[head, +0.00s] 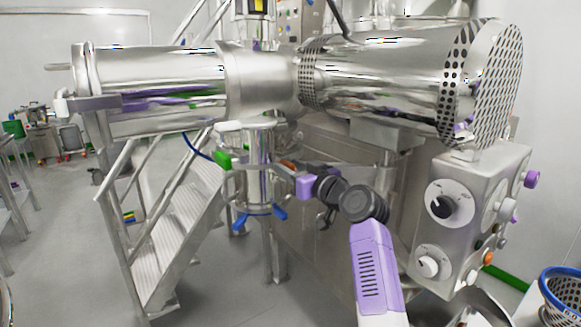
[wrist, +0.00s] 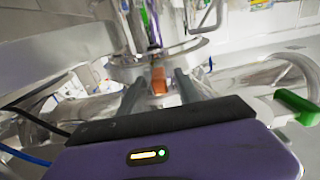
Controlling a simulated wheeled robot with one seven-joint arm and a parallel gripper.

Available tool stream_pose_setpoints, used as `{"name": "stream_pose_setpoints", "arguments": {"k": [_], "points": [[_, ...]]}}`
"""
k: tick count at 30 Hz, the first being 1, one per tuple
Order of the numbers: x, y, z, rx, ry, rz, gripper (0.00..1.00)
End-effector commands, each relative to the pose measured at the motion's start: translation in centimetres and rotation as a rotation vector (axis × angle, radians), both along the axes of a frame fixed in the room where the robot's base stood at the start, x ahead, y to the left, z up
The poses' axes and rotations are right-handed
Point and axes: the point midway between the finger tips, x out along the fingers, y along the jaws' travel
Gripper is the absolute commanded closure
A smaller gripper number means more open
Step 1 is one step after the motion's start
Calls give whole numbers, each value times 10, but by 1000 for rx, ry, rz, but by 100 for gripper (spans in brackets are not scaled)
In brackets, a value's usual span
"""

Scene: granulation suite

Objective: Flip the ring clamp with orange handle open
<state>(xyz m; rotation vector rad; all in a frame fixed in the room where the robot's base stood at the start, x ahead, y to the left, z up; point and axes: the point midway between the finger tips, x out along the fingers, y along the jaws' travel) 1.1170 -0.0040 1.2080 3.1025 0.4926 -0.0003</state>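The orange handle (wrist: 158,80) of the ring clamp shows in the middle of the wrist view, in front of the metal ring clamp (wrist: 125,70). In the head view the orange handle (head: 287,165) is a small patch just right of the vertical steel pipe, partly hidden by my gripper. My gripper (wrist: 160,90) has its two dark fingers apart, one on each side of the handle, with gaps between. In the head view my gripper (head: 293,170) reaches the pipe from the right. Whether a finger touches the handle, I cannot tell.
A green handle (head: 222,160) sits left of the pipe, and blue handles (head: 259,216) lie lower on it. A large steel cylinder (head: 390,80) hangs above. Steel stairs (head: 180,230) stand left. A control box (head: 470,220) with knobs stands right of my arm.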

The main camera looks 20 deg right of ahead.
Motion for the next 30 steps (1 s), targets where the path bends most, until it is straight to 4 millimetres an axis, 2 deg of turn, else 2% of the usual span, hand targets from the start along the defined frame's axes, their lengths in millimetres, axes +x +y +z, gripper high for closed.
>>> {"name": "stream_pose_setpoints", "arguments": {"k": [8,14,30], "points": [[1,0,0,0,0,-1,60],[1,0,0,0,0,-1,99],[1,0,0,0,0,-1,100]]}}
